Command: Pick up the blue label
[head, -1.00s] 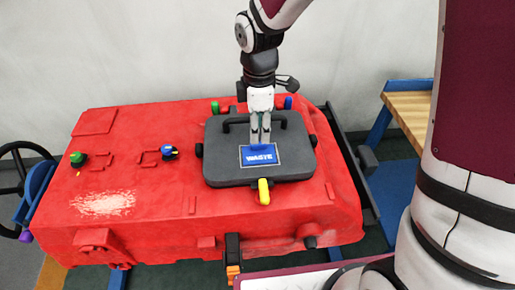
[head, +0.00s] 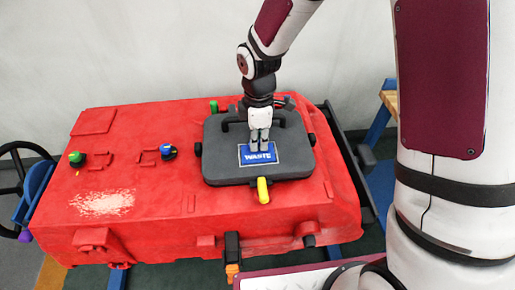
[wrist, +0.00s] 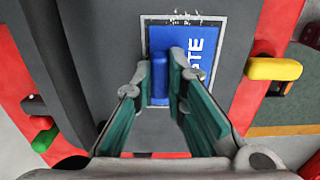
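The blue label (head: 270,158) with the white word WASTE and a pale border lies flat on a dark grey lid (head: 225,170). In the wrist view the label (wrist: 208,38) is partly covered by my right finger. An upright blue tab (wrist: 159,80) stands at the label.
The lid sits on a big red tank (head: 140,215) and has a black handle (head: 232,119) behind my gripper. A yellow latch (head: 263,190) sticks out at the lid's front. Green and blue knobs (head: 166,151) stand on the tank's left.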

